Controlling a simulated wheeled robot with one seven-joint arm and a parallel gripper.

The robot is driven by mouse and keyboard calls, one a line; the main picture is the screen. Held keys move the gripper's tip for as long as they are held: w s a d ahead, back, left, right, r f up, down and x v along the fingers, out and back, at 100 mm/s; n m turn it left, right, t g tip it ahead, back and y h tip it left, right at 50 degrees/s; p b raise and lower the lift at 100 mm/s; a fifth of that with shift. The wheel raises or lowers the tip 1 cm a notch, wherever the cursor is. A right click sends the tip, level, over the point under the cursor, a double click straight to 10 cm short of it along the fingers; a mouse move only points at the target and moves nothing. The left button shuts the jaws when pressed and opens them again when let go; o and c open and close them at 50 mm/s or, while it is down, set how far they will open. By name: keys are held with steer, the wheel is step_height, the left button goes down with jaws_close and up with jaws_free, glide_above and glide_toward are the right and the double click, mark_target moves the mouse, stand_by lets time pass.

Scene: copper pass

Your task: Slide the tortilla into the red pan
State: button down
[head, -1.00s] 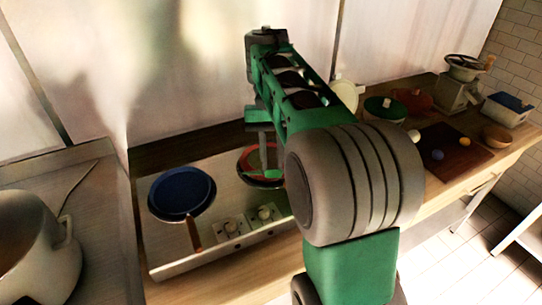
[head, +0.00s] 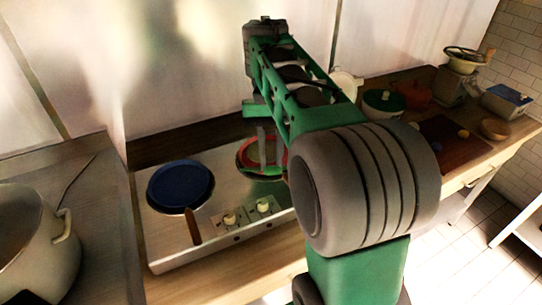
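The red pan (head: 246,146) sits on the right burner of the steel stove, partly hidden by my arm. My gripper (head: 264,158) points down over the pan, its fingers reaching to the pan's inside in this view. A green piece (head: 264,172) shows low at the pan's near side, by the fingertips; I cannot tell what it is. I cannot tell whether the fingers are apart or touch anything. I cannot make out the tortilla for certain; my arm hides much of the pan.
A blue pan (head: 181,186) with a brown handle sits on the left burner. Stove knobs (head: 264,206) face front. A large pot (head: 32,240) stands at the left. Beyond my arm, the wooden counter holds a green-lidded pot (head: 384,101), an orange pot (head: 413,95) and a bowl (head: 495,129).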

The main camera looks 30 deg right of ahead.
steer(key=shift+r, duration=0.1)
steer(key=shift+s+a+r, duration=0.1)
steer(key=shift+s+r, duration=0.1)
steer(key=shift+r, duration=0.15)
steer(key=shift+s+a+r+p, duration=0.25)
steer(key=shift+s+r+p, duration=0.25)
steer(key=shift+s+r, duration=0.1)
steer(key=shift+s+a+r+p, duration=0.2)
steer(key=shift+s+r+p, duration=0.25)
steer(key=shift+s+r, duration=0.15)
steer(key=shift+f, duration=0.1)
